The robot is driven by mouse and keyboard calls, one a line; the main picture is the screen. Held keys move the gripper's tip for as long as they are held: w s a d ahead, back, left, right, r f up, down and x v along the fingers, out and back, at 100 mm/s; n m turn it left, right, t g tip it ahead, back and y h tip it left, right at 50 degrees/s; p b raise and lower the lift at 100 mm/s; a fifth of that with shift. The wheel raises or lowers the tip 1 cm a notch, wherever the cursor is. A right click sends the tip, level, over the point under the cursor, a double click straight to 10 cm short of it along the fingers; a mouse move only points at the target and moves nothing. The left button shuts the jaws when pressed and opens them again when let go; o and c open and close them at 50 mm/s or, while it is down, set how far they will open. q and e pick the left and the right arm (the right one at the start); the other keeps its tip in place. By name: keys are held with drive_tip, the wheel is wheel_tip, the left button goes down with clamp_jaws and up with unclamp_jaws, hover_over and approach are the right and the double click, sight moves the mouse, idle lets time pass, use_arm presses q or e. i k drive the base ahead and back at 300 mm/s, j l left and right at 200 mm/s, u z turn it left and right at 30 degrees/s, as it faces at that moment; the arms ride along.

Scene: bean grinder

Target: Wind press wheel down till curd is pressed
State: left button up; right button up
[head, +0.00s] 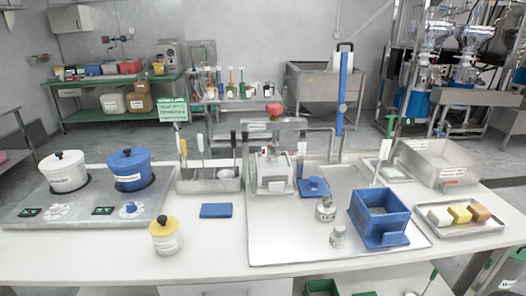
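A small metal press (271,172) stands at the middle of the white table, at the left edge of a steel tray. A grey frame with a crossbar (260,125) rises over it. A small red wheel or knob (274,109) sits at the top of the frame, above a white labelled body. No curd can be made out; the inside of the press is hidden from this angle. Neither of my grippers is in view.
White (64,175) and blue (130,172) pots stand on a hob at left. A yellow-lidded jar (165,237) and blue pad (216,211) lie in front. On the right are a blue open box (379,219), metal weights, a block tray (461,227) and a steel basin (440,160).

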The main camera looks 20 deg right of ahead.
sight(274, 110)
drive_tip(key=k+l+u, duration=0.1)
drive_tip(key=l, duration=0.3)
drive_tip(key=k+l+u, duration=0.15)
drive_tip(key=l, duration=0.3)
drive_tip(key=k+l+u, duration=0.1)
drive_tip(key=l, duration=0.3)
drive_tip(key=k+l+u, duration=0.1)
drive_tip(key=l, duration=0.3)
drive_tip(key=k, duration=0.05)
